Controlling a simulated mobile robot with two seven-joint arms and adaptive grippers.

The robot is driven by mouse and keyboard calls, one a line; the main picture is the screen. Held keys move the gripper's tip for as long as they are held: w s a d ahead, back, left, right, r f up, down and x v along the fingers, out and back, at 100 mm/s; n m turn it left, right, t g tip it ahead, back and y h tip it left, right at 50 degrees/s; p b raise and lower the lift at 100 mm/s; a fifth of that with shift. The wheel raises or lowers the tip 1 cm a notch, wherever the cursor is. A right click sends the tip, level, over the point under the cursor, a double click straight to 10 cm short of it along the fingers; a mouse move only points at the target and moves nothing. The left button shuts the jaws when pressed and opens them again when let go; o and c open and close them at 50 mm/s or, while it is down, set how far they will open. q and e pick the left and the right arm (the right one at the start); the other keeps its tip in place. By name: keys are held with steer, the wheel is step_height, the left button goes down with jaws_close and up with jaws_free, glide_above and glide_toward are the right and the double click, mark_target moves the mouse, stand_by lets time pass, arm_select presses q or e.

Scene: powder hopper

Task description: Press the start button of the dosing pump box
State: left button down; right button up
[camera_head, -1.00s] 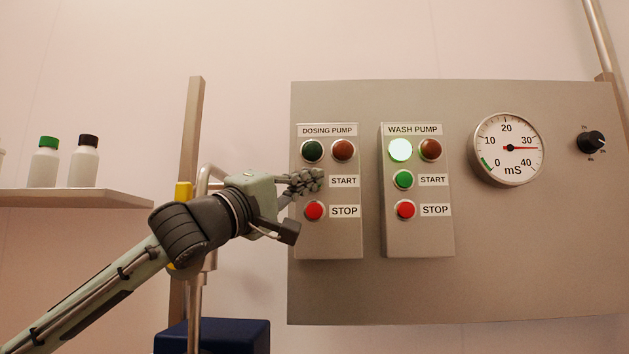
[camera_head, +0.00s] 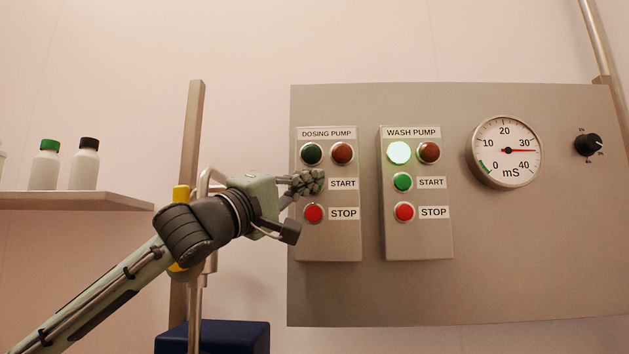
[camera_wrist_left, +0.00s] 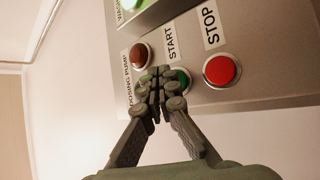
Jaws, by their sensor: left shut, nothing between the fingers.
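The dosing pump box (camera_head: 332,242) is on the left part of the grey panel. Its green lamp (camera_head: 312,153) and red-brown lamp (camera_head: 341,153) are dark. My left gripper (camera_head: 312,181) is shut and empty, with its fingertips in front of the start button beside the START label (camera_head: 343,184). In the head view the fingers hide that button. In the left wrist view part of the green start button (camera_wrist_left: 181,78) shows behind the fingertips (camera_wrist_left: 160,84); I cannot tell whether they touch it. The red stop button (camera_head: 313,213) is just below. My right gripper is not in view.
The wash pump box (camera_head: 418,243) is to the right, with its green lamp (camera_head: 399,153) lit. A round mS gauge (camera_head: 506,152) and a black knob (camera_head: 589,145) are farther right. A shelf (camera_head: 75,201) with bottles is at the left. A pipe stands behind my left arm.

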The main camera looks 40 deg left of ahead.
arm_select(q)
steer(key=shift+w+a+f, duration=0.2)
steer(key=shift+f, duration=0.05)
steer(key=shift+f+b, duration=0.15)
steer(key=shift+b, duration=0.15)
steer(key=shift+s+f+b, duration=0.25)
steer(key=shift+b, duration=0.1)
steer(key=shift+s+r, duration=0.1)
steer(key=shift+s, duration=0.1)
steer(key=shift+s+d+b, duration=0.15)
steer(key=shift+s+d, duration=0.3)
steer(key=shift+s, duration=0.25)
steer(key=shift+s+d+b, duration=0.15)
steer(key=shift+s+d, duration=0.25)
steer(key=shift+s, duration=0.35)
steer(key=shift+s+d+b, duration=0.15)
steer(key=shift+s+d, duration=0.3)
steer(key=shift+s, duration=0.25)
steer(key=shift+r, duration=0.1)
